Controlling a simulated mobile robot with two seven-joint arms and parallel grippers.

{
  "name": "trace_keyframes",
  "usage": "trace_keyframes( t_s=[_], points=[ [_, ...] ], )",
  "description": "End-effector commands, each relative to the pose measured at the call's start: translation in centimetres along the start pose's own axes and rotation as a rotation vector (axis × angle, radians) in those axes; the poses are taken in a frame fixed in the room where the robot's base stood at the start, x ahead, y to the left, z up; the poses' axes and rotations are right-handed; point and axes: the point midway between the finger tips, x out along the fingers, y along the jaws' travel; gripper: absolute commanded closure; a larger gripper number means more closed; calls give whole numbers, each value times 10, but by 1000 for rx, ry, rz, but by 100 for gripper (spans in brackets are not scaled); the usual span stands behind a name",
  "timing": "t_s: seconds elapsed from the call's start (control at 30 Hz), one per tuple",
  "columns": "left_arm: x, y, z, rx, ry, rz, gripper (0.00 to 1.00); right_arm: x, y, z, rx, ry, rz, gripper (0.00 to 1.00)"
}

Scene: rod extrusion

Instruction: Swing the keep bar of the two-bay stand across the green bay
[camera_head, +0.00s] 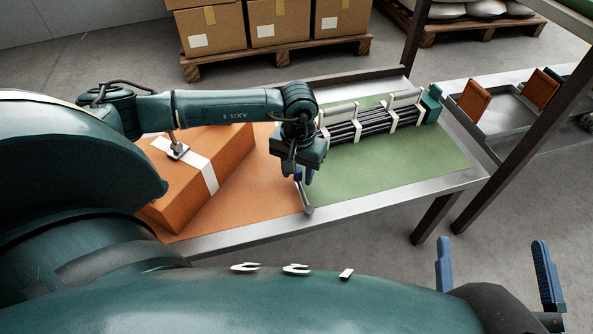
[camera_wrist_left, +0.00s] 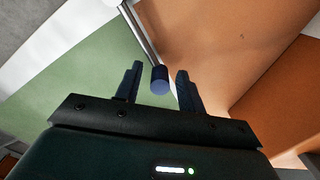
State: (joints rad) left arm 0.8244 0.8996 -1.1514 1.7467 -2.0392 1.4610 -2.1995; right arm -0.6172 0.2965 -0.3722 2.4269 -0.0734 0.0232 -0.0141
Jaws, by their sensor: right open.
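The two-bay stand has an orange bay (camera_head: 268,188) on the left and a green bay (camera_head: 405,160) on the right. The thin metal keep bar (camera_head: 306,197) lies near the border between the bays, reaching the front rail. Its dark blue knob (camera_wrist_left: 160,80) shows in the left wrist view, where the bar (camera_wrist_left: 141,32) runs up and away. My left gripper (camera_head: 299,178) is over that border; its fingers (camera_wrist_left: 158,88) are apart with the knob between them and gaps on both sides. My right gripper (camera_head: 496,270) is open and empty at the lower right, off the stand.
An orange box (camera_head: 205,178) with a white strap sits in the orange bay. A bundle of dark rods (camera_head: 372,122) in pale holders lies at the back of the green bay. A dark post (camera_head: 520,120) stands right of the stand. The green bay's front is clear.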

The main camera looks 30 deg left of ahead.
Motion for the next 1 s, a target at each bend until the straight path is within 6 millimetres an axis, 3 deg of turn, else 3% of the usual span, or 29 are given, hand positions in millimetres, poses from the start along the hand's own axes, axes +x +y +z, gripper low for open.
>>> trace_keyframes(
  t_s=[0.07, 0.27, 1.0],
  points=[
    [0, 0, 0, 0, 0, 0, 62, 0, 0, 0, 0, 0, 0, 0],
    [0, 0, 0, 0, 0, 0, 77, 0, 0, 0, 0, 0, 0, 0],
    [0, 14, -10, 0, 0, 1, 77, -1, -1, 7, -1, 0, 0, 0]
  ],
)
